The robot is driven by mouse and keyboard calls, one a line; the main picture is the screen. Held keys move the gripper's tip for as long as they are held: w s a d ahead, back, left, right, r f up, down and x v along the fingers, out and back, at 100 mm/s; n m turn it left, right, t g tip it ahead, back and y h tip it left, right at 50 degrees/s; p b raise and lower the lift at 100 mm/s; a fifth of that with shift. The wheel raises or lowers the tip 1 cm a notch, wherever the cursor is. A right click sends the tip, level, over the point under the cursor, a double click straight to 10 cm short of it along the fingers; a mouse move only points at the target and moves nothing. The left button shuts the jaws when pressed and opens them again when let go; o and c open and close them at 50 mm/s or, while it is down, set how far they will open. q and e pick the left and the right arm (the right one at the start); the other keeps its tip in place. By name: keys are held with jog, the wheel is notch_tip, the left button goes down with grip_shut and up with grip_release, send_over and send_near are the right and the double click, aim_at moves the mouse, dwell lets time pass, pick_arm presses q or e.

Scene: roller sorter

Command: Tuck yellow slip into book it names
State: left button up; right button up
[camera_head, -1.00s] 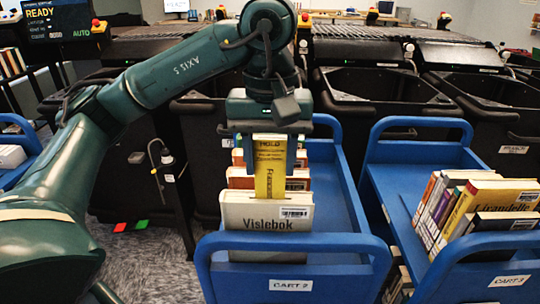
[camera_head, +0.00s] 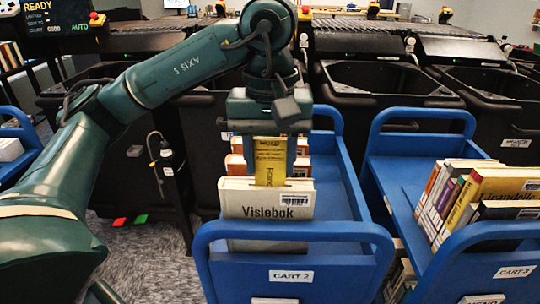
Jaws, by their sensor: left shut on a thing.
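My left gripper (camera_head: 269,165) points down and is shut on the yellow slip (camera_head: 269,160). The slip hangs upright between the fingers, its HOLD print facing me. Its visible lower end is at the top edge of the pale Vislebok book (camera_head: 265,200). Whether it is between the pages, or just in front of or behind the cover, I cannot tell. The book stands upright at the near end of the blue cart labelled CART 2 (camera_head: 291,276). My right gripper is not in view.
Orange and white books (camera_head: 237,164) stand behind Vislebok, partly hidden by my gripper. Another blue cart, CART 3 (camera_head: 515,271), holds several leaning books (camera_head: 462,200) at right. Black bins (camera_head: 375,85) line the back. CART 2's deck right of the books is clear.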

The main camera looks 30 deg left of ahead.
pick_arm(q)
jog(key=o, duration=0.9)
notch_tip(320, 180, up, 22)
jog(key=p, duration=1.5)
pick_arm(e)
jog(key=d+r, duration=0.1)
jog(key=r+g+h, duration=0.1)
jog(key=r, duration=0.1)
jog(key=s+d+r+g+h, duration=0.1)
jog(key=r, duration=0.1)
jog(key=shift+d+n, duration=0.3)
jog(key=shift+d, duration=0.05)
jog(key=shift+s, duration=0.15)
